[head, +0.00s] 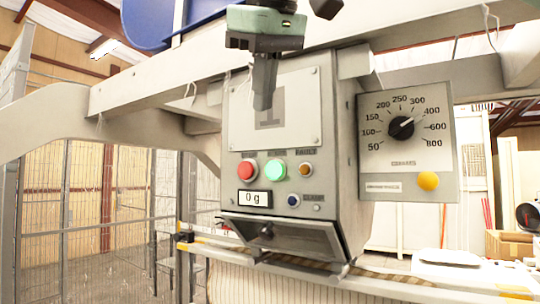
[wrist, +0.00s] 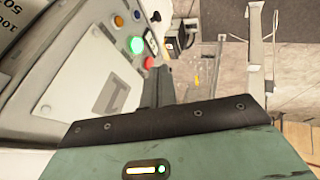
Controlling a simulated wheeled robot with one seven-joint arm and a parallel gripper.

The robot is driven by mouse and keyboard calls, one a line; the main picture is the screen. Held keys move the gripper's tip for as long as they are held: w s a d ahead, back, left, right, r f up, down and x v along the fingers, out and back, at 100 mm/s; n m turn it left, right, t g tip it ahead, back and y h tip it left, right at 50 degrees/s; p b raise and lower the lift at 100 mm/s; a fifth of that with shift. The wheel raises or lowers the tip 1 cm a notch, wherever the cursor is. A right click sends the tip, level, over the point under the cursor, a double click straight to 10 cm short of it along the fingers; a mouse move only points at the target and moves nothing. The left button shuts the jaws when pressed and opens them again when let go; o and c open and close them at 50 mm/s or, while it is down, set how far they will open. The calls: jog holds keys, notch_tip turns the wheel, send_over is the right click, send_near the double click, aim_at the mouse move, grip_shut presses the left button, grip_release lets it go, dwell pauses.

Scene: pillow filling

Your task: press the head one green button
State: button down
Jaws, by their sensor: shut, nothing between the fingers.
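The head one control box (head: 338,200) is pale grey and carries a plate marked "1" (head: 297,125). Its round green button (head: 275,170) is lit and sits below the plate, between a red button (head: 248,170) and a small orange button (head: 305,169). The green button also shows in the wrist view (wrist: 136,45). My gripper (head: 263,104) is shut and empty, pointing down in front of the plate, above the green button and apart from it.
A display (head: 255,198) reads 0 g, with a blue button (head: 293,200) to its right. A dial panel (head: 407,160) with a yellow button (head: 428,181) stands at the right. A hopper flap (head: 285,232) juts out below. A wire fence (head: 100,220) stands at left.

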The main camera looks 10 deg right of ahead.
aim_at(270, 155)
jog(key=shift+w+d+f+p, duration=0.3)
jog(key=shift+w+f+p, duration=0.05)
jog(key=shift+w+f, duration=1.1)
jog(key=shift+w+d+f+p, duration=0.3)
jog(key=shift+w+d+f, duration=0.05)
jog(key=shift+w+f, duration=1.1)
jog(key=shift+w+d+f+p, duration=0.3)
jog(key=shift+w+f+p, duration=0.05)
jog(key=shift+w+f, duration=1.1)
jog(key=shift+w+r, duration=0.1)
